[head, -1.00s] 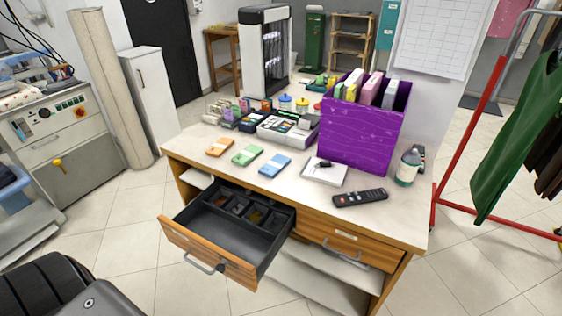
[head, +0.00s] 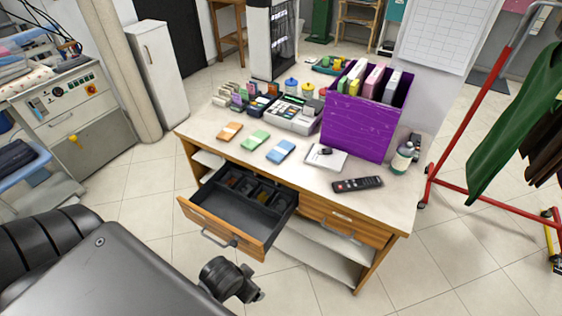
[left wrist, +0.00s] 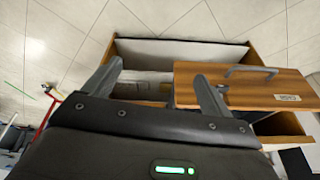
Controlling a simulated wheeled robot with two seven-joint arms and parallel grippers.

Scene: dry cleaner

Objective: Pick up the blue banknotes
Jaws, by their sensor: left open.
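The blue banknotes (head: 281,151) lie flat as a small stack on the desk top in the head view, at the right end of a row with green banknotes (head: 254,139) and orange banknotes (head: 229,131). My left gripper (left wrist: 158,78) is open and empty in the left wrist view, its two fingers apart in front of the desk's drawer side. In the head view, a dark end part of my left arm shows at the bottom, below the open drawer and well short of the banknotes. The wrist view does not show the banknotes. My right gripper is not in view.
The left drawer (head: 221,228) is pulled out in front of the banknotes. A purple box (head: 357,127), white pad (head: 325,158), remote (head: 357,184) and bottle (head: 402,157) stand or lie to their right. A cash tray (head: 292,114) is behind. Bare desk top surrounds the banknotes.

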